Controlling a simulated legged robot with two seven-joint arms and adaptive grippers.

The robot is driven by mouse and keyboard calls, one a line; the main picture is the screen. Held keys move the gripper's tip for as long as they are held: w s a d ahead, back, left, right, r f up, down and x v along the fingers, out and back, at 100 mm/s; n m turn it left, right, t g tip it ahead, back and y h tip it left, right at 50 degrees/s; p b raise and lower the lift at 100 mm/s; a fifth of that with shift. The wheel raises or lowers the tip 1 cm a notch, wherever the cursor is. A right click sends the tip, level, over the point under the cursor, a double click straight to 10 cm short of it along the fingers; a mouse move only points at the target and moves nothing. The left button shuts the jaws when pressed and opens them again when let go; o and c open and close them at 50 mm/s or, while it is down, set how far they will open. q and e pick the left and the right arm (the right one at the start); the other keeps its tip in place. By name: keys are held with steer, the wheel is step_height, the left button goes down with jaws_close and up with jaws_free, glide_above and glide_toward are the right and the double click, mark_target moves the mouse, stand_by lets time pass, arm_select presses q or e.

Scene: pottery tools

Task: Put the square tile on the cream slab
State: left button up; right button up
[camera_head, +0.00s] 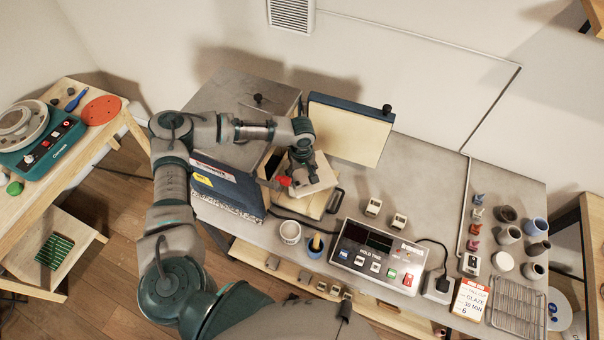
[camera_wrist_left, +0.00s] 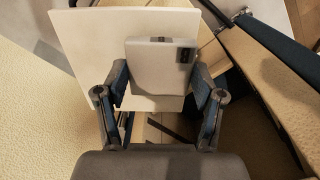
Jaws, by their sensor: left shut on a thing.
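The square tile (camera_wrist_left: 150,70), pale grey with a dark mark in one corner, sits between the fingers of my left gripper (camera_wrist_left: 162,88) in the left wrist view. The gripper is shut on it. The cream slab (camera_wrist_left: 85,55) is a larger pale square lying behind and below the tile in that view. In the head view my left gripper (camera_head: 301,176) is over the slab (camera_head: 322,181), inside the open kiln, and hides most of the tile. I cannot tell whether the tile touches the slab. My right gripper is not in view.
The kiln's raised lid (camera_head: 348,130) stands behind the slab, and its blue front (camera_head: 226,184) is to the left. A control box (camera_head: 379,256), a white cup (camera_head: 290,232) and small pots (camera_head: 509,234) stand on the grey table. Free table lies right of the lid.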

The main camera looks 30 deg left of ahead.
mark_target(303, 176)
arm_select(q)
steer(key=shift+d+f, duration=0.1)
steer(key=shift+f, duration=0.35)
steer(key=shift+d+f, duration=0.1)
steer(key=shift+d, duration=0.65)
steer(key=o, duration=1.2)
steer(key=shift+a+f, duration=0.1)
steer(key=shift+a, duration=0.5)
steer(key=shift+w+a+r, duration=0.1)
steer(key=shift+r, duration=0.15)
step_height(303, 176, up, 12)
steer(key=b, duration=0.1)
steer(key=shift+f, duration=0.15)
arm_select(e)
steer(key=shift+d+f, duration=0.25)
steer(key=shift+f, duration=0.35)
